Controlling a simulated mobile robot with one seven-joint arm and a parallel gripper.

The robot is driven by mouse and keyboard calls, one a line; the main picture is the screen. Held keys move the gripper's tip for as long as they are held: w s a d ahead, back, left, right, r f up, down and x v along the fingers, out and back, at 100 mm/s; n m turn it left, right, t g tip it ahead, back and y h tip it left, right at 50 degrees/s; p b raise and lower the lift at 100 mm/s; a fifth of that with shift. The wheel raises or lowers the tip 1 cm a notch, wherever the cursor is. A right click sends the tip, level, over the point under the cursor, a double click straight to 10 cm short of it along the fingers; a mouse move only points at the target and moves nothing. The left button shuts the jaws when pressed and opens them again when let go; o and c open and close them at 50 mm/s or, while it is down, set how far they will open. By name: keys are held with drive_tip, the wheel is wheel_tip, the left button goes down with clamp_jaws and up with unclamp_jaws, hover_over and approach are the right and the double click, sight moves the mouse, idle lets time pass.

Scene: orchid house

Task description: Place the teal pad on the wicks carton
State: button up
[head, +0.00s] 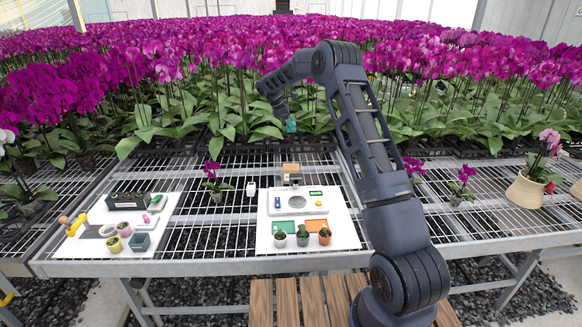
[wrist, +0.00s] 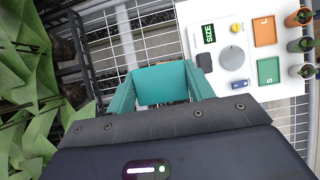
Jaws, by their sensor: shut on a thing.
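My gripper (head: 290,125) is raised above the back of the slatted bench. In the wrist view my gripper (wrist: 160,90) is shut on the teal pad (wrist: 160,84), a flat teal piece between its two teal fingers. A brown carton (head: 291,169), likely the wicks carton, stands at the back edge of the right white board in the head view. Its lettering is too small to read. The pad is well above the carton and apart from it. In the wrist view the pad and fingers hide most of what lies beneath.
The left board (head: 165,228) holds a black caddy (head: 128,201) and pots. Orchids (head: 195,100) crowd the back, their leaves close to my gripper.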

wheel_tip(320, 180, down, 20)
drive_tip(key=shift+r, duration=0.2)
idle(0.4)
drive_tip(key=shift+f, duration=0.15)
drive_tip(key=o, duration=1)
drive_tip(key=shift+c, duration=0.2)
